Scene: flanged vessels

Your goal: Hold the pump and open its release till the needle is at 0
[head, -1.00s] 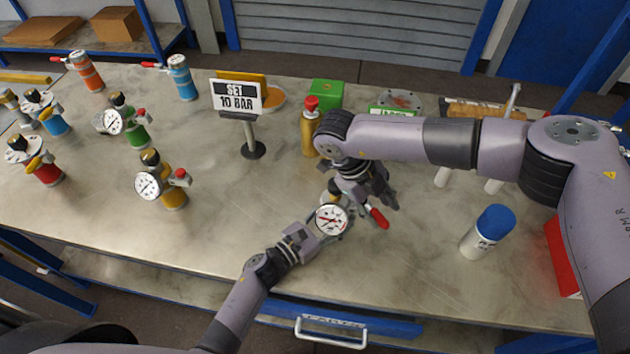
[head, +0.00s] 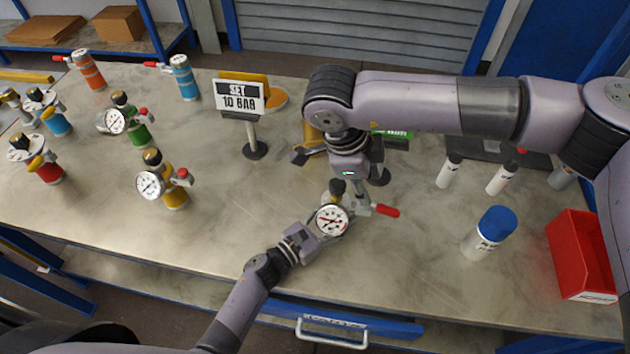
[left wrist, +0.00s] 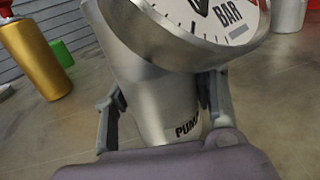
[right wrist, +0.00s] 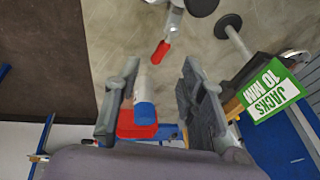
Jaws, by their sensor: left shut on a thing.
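The pump is a silver body with a white gauge (head: 332,220), a black knob (head: 338,187) and a red release lever (head: 385,210) pointing right. My left gripper (head: 318,238) is shut on the pump's body; the left wrist view shows the fingers on both sides of the silver body (left wrist: 155,95). The needle is too small to read in the head view, and the dial is cut off in the left wrist view. My right gripper (head: 343,168) is open and empty behind and above the pump. The red lever also shows beyond its fingers in the right wrist view (right wrist: 160,52).
Other gauged vessels, such as a yellow one (head: 174,195) and a green one (head: 138,132), stand at left. The sign "SET 10 BAR" (head: 240,97) stands behind. A blue-capped can (head: 487,233) and a red bin (head: 578,255) are at right. The front-left bench is clear.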

